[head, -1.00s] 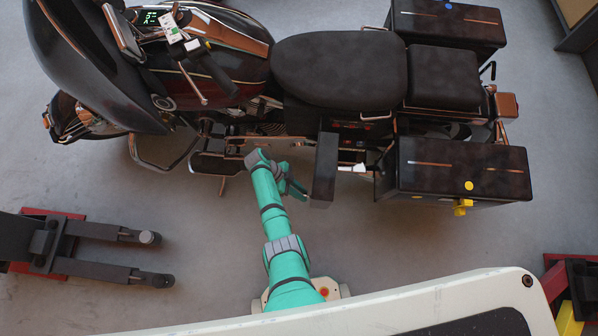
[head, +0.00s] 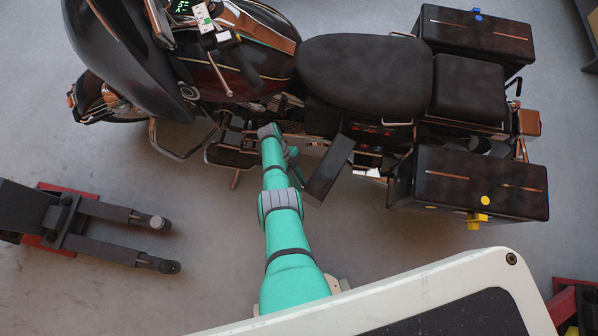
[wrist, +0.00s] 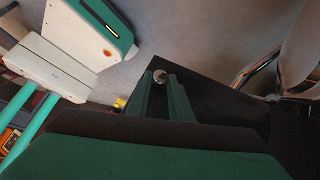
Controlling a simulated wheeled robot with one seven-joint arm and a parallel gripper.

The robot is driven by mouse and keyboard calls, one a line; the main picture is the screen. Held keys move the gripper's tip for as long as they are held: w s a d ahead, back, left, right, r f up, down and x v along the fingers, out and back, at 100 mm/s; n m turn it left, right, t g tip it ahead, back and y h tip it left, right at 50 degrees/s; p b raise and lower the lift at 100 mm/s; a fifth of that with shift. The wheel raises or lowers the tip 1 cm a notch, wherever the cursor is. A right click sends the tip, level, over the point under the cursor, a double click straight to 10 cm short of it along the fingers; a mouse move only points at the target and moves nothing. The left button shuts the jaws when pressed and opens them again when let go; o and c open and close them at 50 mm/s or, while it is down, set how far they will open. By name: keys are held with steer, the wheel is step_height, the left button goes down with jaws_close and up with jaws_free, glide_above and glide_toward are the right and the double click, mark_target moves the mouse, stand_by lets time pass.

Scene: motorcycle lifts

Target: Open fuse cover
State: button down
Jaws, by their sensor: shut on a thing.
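The fuse cover (head: 328,170) is a dark flat panel on the near side of the motorcycle, below the seat. It stands swung out at a slant, its lower end pointing down and left. Beside its upper end, a dark recess with small red parts (head: 372,130) shows under the seat. My gripper (head: 293,158) is at the left side of the cover. In the wrist view the cover (wrist: 225,98) is a large dark surface, and my gripper's two fingers (wrist: 163,90) are shut on a small round metallic knob (wrist: 160,76) at its edge.
The motorcycle's seat (head: 365,72) is above the cover. A black side case (head: 468,180) with a yellow latch stands to the right. A black and red lift stand (head: 85,222) lies on the left. Grey floor is open below the cover.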

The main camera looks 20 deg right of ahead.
steer(key=shift+s, duration=0.1)
steer(key=c, duration=1.6)
jaws_free()
steer(key=v, duration=1)
steer(key=shift+a+r, duration=0.1)
steer(key=shift+r, duration=0.2)
steer(key=shift+w, duration=0.25)
